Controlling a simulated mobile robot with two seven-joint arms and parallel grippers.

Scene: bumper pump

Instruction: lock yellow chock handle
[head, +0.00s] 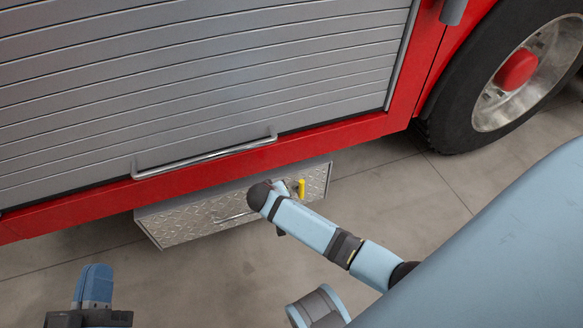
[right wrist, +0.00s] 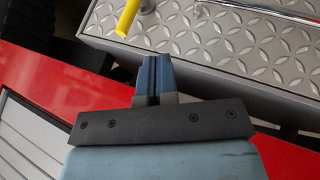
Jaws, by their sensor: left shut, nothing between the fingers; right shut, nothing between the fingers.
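The yellow chock handle (head: 301,187) stands out from the right part of a diamond-plate box (head: 185,222) under the red truck body. It also shows at the top of the right wrist view (right wrist: 127,18), tilted. My right gripper (right wrist: 155,60) is shut and empty. Its blue fingertips are near the box's edge, a short way from the handle and apart from it in the picture. In the head view my right wrist hides most of that gripper, just left of the handle. My left gripper (head: 96,275) is shut and empty at the lower left, well away from the box.
A grey roller shutter (head: 200,80) with a long bar handle (head: 205,155) is above the box. A thin metal handle (right wrist: 285,19) runs along the box front. A large wheel (head: 500,85) is at the right. The concrete floor in front is clear.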

